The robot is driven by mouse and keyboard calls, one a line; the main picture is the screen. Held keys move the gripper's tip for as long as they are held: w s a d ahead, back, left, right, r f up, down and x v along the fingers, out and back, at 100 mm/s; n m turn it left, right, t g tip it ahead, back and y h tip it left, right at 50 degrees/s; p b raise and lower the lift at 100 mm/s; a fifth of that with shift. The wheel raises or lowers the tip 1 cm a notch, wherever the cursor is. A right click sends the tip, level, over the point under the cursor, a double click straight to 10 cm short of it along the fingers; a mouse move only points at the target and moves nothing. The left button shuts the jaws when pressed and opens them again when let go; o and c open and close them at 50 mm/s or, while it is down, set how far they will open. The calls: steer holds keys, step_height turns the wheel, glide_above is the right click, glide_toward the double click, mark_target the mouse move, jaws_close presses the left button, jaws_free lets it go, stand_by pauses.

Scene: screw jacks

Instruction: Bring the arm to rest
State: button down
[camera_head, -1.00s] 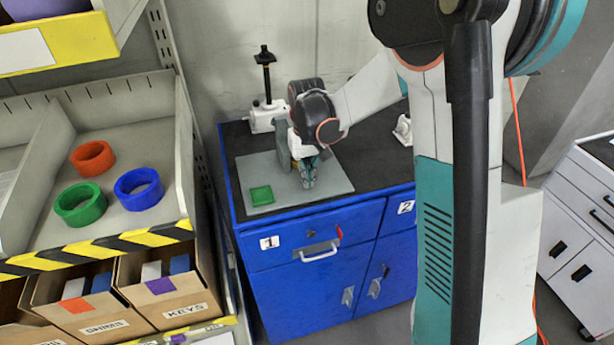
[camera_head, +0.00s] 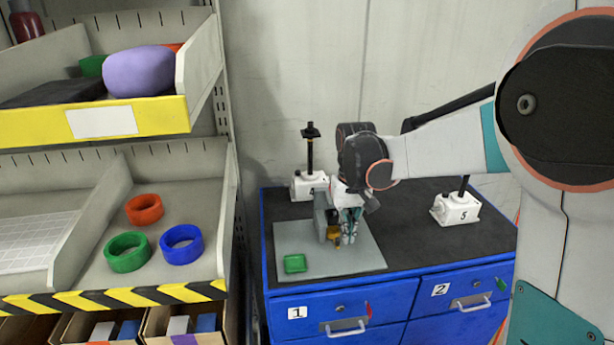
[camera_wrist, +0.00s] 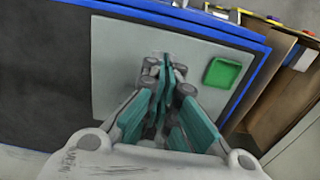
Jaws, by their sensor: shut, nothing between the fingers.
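My gripper (camera_head: 348,232) points down over the grey plate (camera_head: 300,262) on the blue cabinet's dark top. It is shut and empty. In the wrist view my gripper (camera_wrist: 165,72) has its teal fingers together above the grey plate (camera_wrist: 118,62). My arm reaches in from the right side of the head view. A grey upright piece (camera_head: 320,214) stands beside the gripper, with a small orange-brown part (camera_head: 333,234) next to it. The gripper partly hides that area, and I cannot tell whether they touch.
A green square tray (camera_head: 295,263) lies on the plate. White screw jack 4 (camera_head: 305,186) stands behind, and jack 5 (camera_head: 456,209) stands to the right. Shelves with rings (camera_head: 182,246) flank the cabinet (camera_head: 400,300) at left. The dark top between plate and jack 5 is clear.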

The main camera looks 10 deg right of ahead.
steer(key=s+f+t+b, duration=0.2)
steer(key=s+t+b, duration=0.5)
steer(key=s, duration=1.5)
steer(key=shift+s+f+b, duration=0.4)
steer(key=shift+b, duration=0.85)
